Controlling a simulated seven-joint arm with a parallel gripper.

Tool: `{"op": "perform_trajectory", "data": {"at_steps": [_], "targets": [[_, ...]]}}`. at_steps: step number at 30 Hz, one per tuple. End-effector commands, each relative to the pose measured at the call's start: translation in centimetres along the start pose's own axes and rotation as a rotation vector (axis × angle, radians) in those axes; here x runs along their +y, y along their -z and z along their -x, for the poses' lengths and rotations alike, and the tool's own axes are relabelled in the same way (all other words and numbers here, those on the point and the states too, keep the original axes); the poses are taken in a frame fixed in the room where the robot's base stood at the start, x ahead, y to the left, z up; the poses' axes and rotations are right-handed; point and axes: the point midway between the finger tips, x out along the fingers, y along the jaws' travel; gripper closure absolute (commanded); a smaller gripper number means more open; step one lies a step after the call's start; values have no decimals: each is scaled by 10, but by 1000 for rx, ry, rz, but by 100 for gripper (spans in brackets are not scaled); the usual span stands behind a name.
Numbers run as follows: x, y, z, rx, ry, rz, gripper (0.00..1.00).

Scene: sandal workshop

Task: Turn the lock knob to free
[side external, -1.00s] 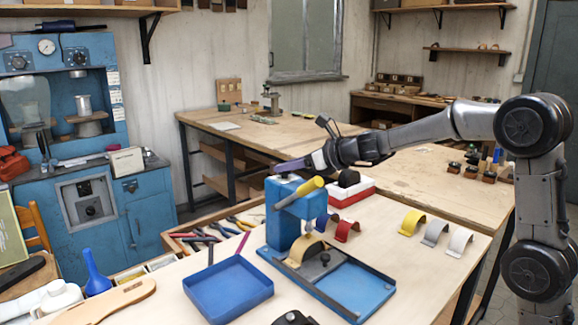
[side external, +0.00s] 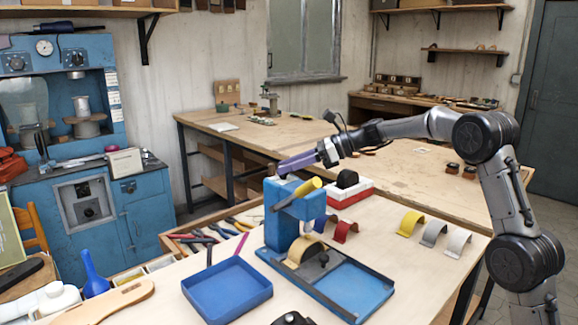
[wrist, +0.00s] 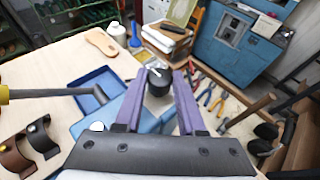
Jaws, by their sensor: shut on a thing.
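The lock knob (wrist: 158,84) is a dark round knob with a pale mark on top, seen between my fingers in the wrist view. It sits at the top of the blue press (side external: 279,222); in the side view my fingers largely hide it. My gripper (side external: 281,170) has long purple fingers and reaches in from the right at the press top. In the wrist view the gripper (wrist: 160,74) is shut on the knob, one finger on each side. I cannot read the setting that the mark points to.
A yellow-ended lever (side external: 311,187) sticks out from the press near my fingers. A blue tray (side external: 228,294) lies in front. Red, yellow, grey and white straps (side external: 411,223) stand to the right. A red and white box (side external: 349,192) with a black top stands behind.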

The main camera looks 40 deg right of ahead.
Motion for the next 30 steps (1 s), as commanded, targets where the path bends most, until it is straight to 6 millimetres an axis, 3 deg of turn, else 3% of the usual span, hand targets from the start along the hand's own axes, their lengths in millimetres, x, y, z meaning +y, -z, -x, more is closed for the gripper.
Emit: {"op": "perform_trajectory", "data": {"at_steps": [14, 15, 20, 30], "targets": [[0, -3, 1, -5, -14, 10, 100], [0, -3, 1, -5, -14, 10, 59], [0, -2, 0, -4, -14, 9, 31], [0, -1, 2, -2, -14, 7, 31]]}}
